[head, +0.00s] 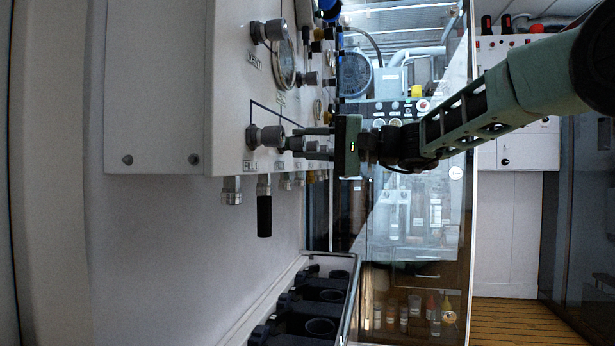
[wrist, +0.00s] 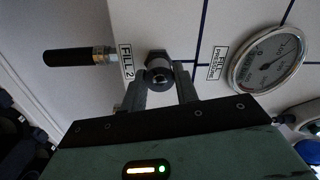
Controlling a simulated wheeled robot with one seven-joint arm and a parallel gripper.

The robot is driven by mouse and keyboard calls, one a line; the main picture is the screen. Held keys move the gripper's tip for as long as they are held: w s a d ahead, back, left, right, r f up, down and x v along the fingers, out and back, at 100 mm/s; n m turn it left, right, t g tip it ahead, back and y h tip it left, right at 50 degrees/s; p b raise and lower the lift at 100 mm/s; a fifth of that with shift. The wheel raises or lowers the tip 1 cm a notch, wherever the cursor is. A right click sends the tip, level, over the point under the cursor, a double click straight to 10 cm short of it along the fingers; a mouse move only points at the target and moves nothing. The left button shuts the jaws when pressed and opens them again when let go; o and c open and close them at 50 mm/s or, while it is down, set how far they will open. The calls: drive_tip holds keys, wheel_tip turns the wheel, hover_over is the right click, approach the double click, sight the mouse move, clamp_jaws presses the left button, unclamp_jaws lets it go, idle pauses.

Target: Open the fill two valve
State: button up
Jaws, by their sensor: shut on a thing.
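The fill two valve (wrist: 158,68) is a dark metal knob on the white panel, beside a label reading "FILL 2" (wrist: 127,62) in the wrist view. In the head view the valve (head: 293,144) is partly hidden behind the fill one knob (head: 264,137). My gripper (head: 314,143) reaches to it from the right, level with it. In the wrist view my gripper (wrist: 161,83) has one finger on each side of the knob and is shut on it. How far the valve is turned cannot be told.
A fill pressure gauge (wrist: 268,60) sits right of the valve in the wrist view. A black-ended fitting (head: 264,208) hangs below the panel. A vent knob (head: 268,31) is above.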

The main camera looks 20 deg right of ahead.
drive_tip(key=n+b, duration=0.2)
drive_tip(key=b, duration=0.1)
drive_tip(key=f+n+b, duration=0.1)
drive_tip(key=n+b, duration=0.2)
drive_tip(key=b, duration=0.1)
drive_tip(key=shift+f, duration=0.15)
drive_tip(key=n+b, duration=0.4)
drive_tip(key=b, duration=0.1)
drive_tip(key=n+b, duration=0.3)
drive_tip(key=shift+r+g, duration=0.25)
drive_tip(key=shift+g, duration=0.05)
drive_tip(key=shift+r+n+h+b, duration=0.2)
drive_tip(key=shift+n+h+b, duration=0.1)
drive_tip(key=shift+n+b, duration=0.8)
drive_tip(key=shift+r, duration=0.1)
drive_tip(key=o, duration=1)
drive_tip(key=shift+c, duration=0.2)
drive_tip(key=shift+r, duration=0.1)
drive_tip(key=shift+d, duration=0.1)
